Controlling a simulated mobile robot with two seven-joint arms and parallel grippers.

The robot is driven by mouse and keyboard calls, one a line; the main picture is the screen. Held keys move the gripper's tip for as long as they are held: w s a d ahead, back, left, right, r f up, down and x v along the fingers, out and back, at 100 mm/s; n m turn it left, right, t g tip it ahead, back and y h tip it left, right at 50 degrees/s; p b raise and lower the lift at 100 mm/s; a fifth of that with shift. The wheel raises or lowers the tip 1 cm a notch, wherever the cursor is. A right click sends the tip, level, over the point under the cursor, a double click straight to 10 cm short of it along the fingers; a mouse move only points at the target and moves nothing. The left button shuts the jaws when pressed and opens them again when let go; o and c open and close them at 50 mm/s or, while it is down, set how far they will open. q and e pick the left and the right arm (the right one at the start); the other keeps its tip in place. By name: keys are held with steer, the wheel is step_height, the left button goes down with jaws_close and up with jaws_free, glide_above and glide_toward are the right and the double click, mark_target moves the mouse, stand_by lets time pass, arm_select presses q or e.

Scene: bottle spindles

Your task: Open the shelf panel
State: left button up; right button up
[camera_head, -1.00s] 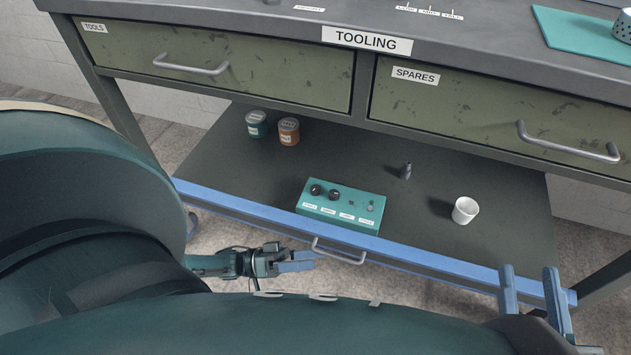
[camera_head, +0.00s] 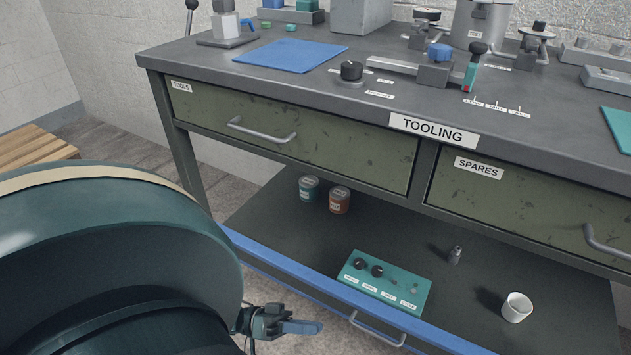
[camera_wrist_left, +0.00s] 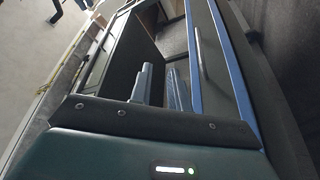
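The shelf panel (camera_head: 278,261) is a long blue-edged front along the lower shelf of the bench, and it looks closed. Its grey bar handle (camera_head: 378,332) is on the front face. My left gripper (camera_head: 318,328) is just left of the handle in the head view, apart from it. In the left wrist view my left gripper (camera_wrist_left: 160,73) shows two separated fingers with nothing between them. The handle (camera_wrist_left: 201,55) and blue panel edge (camera_wrist_left: 228,55) lie to their right there. My right gripper is not in view.
On the lower shelf (camera_head: 265,225) stand a teal control box (camera_head: 385,283), two cans (camera_head: 325,194), a small grey bottle (camera_head: 455,255) and a white cup (camera_head: 516,307). Two green drawers (camera_head: 330,145) sit above. The worktop (camera_head: 195,60) carries several tools.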

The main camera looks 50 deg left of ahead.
arm_select(q)
steer(key=shift+s+a+r, duration=0.15)
steer(key=shift+s+a, duration=0.5)
steer(key=shift+a, duration=0.2)
steer(key=shift+s+a+r, duration=0.15)
steer(key=shift+s+a, duration=0.45)
steer(key=shift+a, duration=0.25)
steer(key=shift+b, duration=0.3)
steer(key=shift+r, duration=0.1)
